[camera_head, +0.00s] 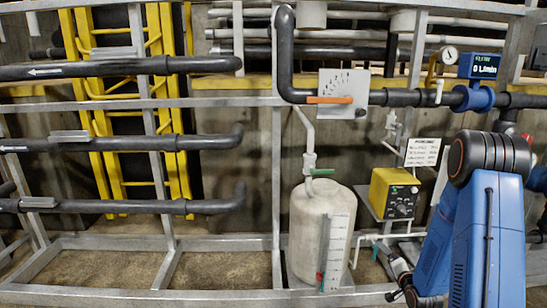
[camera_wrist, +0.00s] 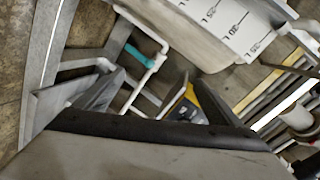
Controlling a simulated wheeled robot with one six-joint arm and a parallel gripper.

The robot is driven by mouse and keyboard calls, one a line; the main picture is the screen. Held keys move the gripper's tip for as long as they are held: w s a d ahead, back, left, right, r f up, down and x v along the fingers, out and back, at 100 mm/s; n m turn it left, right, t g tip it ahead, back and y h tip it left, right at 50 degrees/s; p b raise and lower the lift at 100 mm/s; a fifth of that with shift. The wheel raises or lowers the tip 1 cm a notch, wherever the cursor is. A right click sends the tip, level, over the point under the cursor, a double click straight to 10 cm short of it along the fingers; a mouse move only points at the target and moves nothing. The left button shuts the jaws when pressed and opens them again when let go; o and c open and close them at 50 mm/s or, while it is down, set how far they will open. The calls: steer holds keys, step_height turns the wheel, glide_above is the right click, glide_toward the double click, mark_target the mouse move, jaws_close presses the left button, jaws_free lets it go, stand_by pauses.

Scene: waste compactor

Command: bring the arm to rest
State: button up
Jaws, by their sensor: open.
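My blue arm (camera_head: 487,235) stands folded at the right of the head view, with its upper joint in front of the pipework. My gripper (camera_wrist: 152,76) shows in the wrist view with its two dark fingers spread apart. Nothing is held between them. Beyond the fingers are a thin white pipe (camera_wrist: 150,72) with a teal handle (camera_wrist: 138,55) and part of a yellow box (camera_wrist: 186,103). I cannot tell whether any finger touches them. In the head view the wrist end is low, right of the white tank, and partly hidden by the arm.
The white tank (camera_head: 308,235) with a scale stands at the lower centre. The yellow control box (camera_head: 393,193) is between tank and arm. An orange lever (camera_head: 330,100), a blue flow meter (camera_head: 479,68) and dark pipes (camera_head: 100,145) sit on the grey frame. A yellow ladder (camera_head: 130,110) stands left.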

steer(key=s+a+r+n+g+h, duration=0.1)
steer(key=s+a+r+n+g, duration=0.25)
steer(key=s+r, duration=0.4)
steer(key=s+a+r+n+g+h, duration=0.1)
steer(key=s+a+r+n+g, duration=0.25)
steer(key=r, duration=0.75)
steer(key=s+a+r+n+g, duration=0.1)
steer(key=s+a+r+n, duration=0.1)
steer(key=s, duration=0.9)
steer(key=s+a+r+n+g+y, duration=0.1)
steer(key=s+a+r, duration=0.2)
steer(key=s, duration=0.8)
steer(key=s+a+r+n+g, duration=0.1)
steer(key=s+a+r+n, duration=0.1)
steer(key=s, duration=0.9)
steer(key=shift+a+r+n+y, duration=0.3)
steer(key=shift+a+r+y, duration=0.15)
steer(key=shift+a, duration=0.8)
